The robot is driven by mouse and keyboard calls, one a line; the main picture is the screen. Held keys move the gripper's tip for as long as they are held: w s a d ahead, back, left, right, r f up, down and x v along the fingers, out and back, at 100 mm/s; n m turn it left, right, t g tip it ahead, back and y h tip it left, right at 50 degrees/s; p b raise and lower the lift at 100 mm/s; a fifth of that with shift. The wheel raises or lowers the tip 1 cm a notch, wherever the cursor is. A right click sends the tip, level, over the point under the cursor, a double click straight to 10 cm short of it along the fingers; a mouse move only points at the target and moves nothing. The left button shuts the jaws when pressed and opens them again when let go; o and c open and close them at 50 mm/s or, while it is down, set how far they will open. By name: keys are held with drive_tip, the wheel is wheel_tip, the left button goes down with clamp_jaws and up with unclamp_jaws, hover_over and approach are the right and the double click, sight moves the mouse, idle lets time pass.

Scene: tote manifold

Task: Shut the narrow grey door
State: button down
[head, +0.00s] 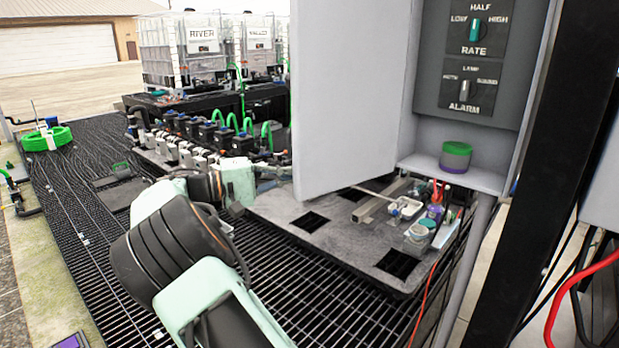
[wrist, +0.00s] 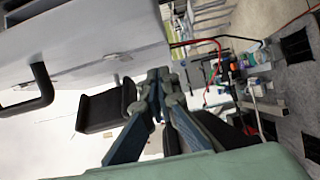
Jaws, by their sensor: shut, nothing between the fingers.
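The narrow grey door (head: 345,95) stands open in the head view, swung out to the left of its grey cabinet (head: 405,128). My arm reaches to the door's lower left edge, and the door hides my gripper there. In the wrist view my gripper (wrist: 158,76) is shut and empty. A pale grey panel (wrist: 85,40), which appears to be the door or the cabinet, lies just left of and beyond the fingertips. A black handle (wrist: 40,92) shows at its left. I cannot tell whether the fingers touch the panel.
The cabinet has RATE (head: 475,30) and ALARM (head: 465,92) knobs and a green and purple jar (head: 455,157) on its ledge. Below is a grey board (head: 290,222) with cups and tools. A black post (head: 545,170) stands right. Open grating (head: 80,200) lies left.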

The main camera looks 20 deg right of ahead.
sight(310, 181)
drive_tip(key=s, duration=0.2)
drive_tip(key=s+d, duration=0.1)
drive_tip(key=shift+s, duration=0.4)
drive_tip(key=shift+s+f, duration=0.1)
